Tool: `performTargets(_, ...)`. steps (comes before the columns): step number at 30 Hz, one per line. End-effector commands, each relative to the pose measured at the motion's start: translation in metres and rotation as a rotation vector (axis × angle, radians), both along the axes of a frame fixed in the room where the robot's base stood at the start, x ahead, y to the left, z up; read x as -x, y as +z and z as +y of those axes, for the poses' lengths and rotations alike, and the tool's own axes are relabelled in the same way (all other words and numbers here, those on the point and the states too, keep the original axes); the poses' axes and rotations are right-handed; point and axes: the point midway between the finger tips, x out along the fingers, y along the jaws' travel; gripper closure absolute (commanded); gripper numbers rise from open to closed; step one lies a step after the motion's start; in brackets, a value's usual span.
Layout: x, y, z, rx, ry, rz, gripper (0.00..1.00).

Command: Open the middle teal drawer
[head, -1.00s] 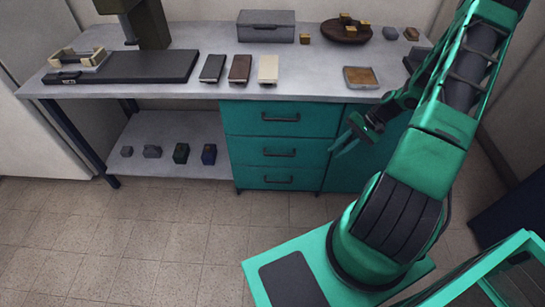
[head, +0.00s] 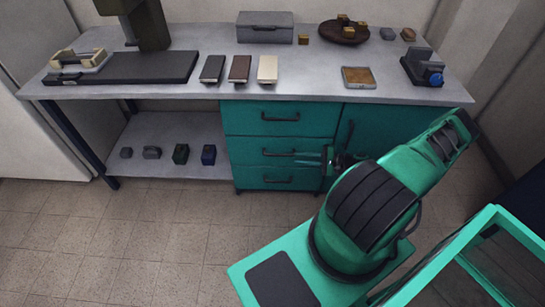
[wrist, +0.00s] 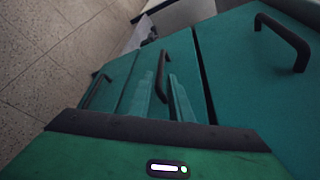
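The teal cabinet under the counter has three stacked drawers, all closed. The middle teal drawer (head: 250,150) has a dark bar handle (head: 279,154). The same handle shows in the wrist view (wrist: 163,72), between the lines of my two teal fingers. My gripper (head: 305,158) is open and empty, just right of that handle in the head view. In the wrist view my gripper (wrist: 163,95) points at the middle drawer's front, its fingers apart. I cannot tell whether a finger touches the handle.
The top drawer (head: 240,117) and bottom drawer (head: 247,178) have similar handles, close above and below. A teal cabinet door (head: 375,130) is at the right. The grey countertop (head: 215,95) holds several items. The tiled floor (head: 170,235) before the drawers is clear.

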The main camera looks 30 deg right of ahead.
Motion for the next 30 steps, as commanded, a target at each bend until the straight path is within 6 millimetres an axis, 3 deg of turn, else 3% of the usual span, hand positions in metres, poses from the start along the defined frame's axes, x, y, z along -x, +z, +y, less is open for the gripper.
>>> performTargets(8,-0.009,-0.006,-0.001,-0.018,-0.039,-0.016,0.81)
performTargets(21,-0.063,-0.021,0.038,-0.018,-0.043,-0.015,0.81)
performTargets(30,-0.081,-0.026,0.052,-0.016,-0.043,-0.015,0.81)
